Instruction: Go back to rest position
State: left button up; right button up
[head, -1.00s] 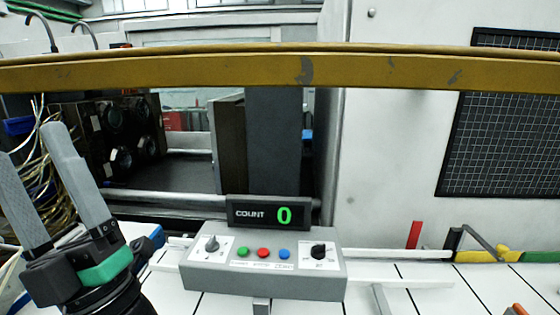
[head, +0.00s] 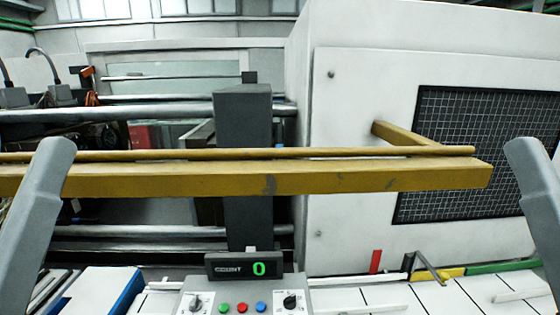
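A single grey finger of my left gripper (head: 42,205) rises at the left edge of the head view, its tip in front of the yellow beam. A single grey finger of my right gripper (head: 538,195) rises at the right edge. The other finger of each gripper is out of view or hidden, so how wide they stand is not visible. No held thing shows at either finger. The grippers are far apart, on opposite sides of the picture.
A yellow beam (head: 250,180) runs across the view. Below it stands a grey control box (head: 330,298) with buttons and knobs; its count display (head: 243,264) reads 0. A white machine housing with a dark mesh panel (head: 470,150) stands at right.

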pick_arm(q)
notch_tip(320, 180, up, 19)
jog(key=p, duration=1.5)
jog(key=shift+r+p, duration=0.2)
jog(key=shift+p, duration=0.1)
pick_arm(e)
notch_tip(320, 180, up, 19)
jog(key=shift+r, duration=0.2)
